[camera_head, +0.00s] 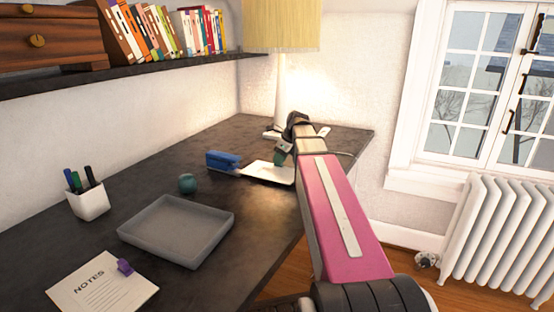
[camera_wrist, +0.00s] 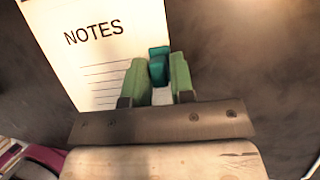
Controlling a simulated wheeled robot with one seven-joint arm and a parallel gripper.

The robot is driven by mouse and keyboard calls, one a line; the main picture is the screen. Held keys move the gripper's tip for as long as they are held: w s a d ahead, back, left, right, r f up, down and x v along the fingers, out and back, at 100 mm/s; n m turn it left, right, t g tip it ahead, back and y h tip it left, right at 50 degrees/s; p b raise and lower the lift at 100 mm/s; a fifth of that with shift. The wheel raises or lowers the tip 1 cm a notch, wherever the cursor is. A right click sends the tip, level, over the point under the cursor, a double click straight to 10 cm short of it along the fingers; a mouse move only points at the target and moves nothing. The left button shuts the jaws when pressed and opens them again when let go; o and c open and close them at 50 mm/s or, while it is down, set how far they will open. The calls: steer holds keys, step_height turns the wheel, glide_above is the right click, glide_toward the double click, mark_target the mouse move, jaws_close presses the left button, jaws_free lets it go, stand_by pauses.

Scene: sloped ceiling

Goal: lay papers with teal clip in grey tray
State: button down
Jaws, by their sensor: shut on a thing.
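The papers (camera_head: 262,172) are a white sheet stack at the far part of the dark desk, right of the blue stapler. In the wrist view the papers (camera_wrist: 85,50) read "NOTES", with a teal clip (camera_wrist: 159,54) at their edge. My gripper (camera_head: 279,160) is over the papers' far right side. In the wrist view its green fingers (camera_wrist: 158,76) are shut on the teal clip, one on each side. I cannot tell whether the papers touch the desk. The grey tray (camera_head: 175,229) lies empty on the near desk, left of my gripper.
Other papers with a purple clip (camera_head: 100,288) lie in front of the tray. A teal ball (camera_head: 187,183), a blue stapler (camera_head: 222,160) and a white pen cup (camera_head: 87,202) stand around it. A lamp (camera_head: 280,90) is behind my gripper. A shelf (camera_head: 150,69) overhangs the desk's left side.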

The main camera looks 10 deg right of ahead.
steer(key=shift+s+d, duration=0.75)
steer(key=shift+d, duration=0.25)
steer(key=c, duration=0.9)
jaws_free()
